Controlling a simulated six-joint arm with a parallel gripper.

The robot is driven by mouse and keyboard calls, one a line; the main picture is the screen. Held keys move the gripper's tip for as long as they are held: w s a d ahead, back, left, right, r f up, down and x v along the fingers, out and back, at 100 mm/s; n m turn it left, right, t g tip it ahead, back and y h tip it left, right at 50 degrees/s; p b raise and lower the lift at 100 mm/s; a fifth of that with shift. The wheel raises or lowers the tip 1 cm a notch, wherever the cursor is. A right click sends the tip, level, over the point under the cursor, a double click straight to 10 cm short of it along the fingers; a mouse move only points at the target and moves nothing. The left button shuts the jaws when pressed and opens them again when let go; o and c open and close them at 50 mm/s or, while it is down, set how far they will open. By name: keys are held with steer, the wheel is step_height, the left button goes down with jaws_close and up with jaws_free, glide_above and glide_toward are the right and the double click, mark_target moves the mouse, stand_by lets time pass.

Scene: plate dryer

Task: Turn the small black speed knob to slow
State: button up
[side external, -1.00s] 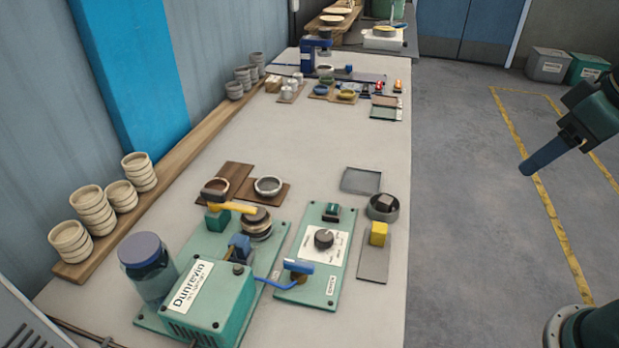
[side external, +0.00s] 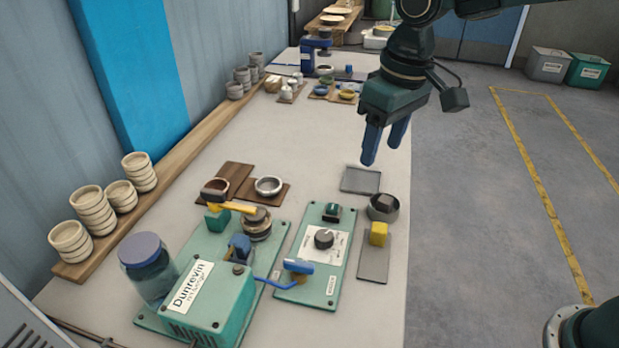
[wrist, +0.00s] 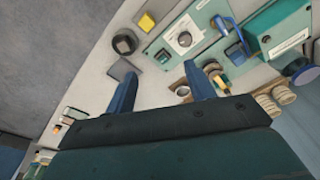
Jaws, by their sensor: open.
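The small black speed knob (side external: 323,238) sits on a white dial plate on the green control panel (side external: 310,275), with small markings around it that I cannot read. In the wrist view the knob (wrist: 185,39) shows above my fingers, on its white plate. My gripper (side external: 383,145) is open and empty, pointing down, high over the bench. In the side view it is above and to the right of the knob, well apart from it. In the wrist view its two blue fingers (wrist: 162,82) are spread apart with nothing between them in their grip.
The panel also carries a dark switch (side external: 331,211) and a blue-handled valve (side external: 298,266). A green Dunrevin machine (side external: 207,295) with a lidded jar (side external: 147,268) stands left.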

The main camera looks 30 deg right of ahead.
steer(key=g, duration=0.1)
glide_above(324, 235)
step_height(324, 235, down, 6)
steer(key=shift+n+h, duration=0.3)
steer(key=shift+n, duration=0.1)
steer(key=shift+f, duration=0.2)
step_height(324, 235, down, 14)
steer(key=shift+r, duration=0.25)
steer(key=c, duration=1)
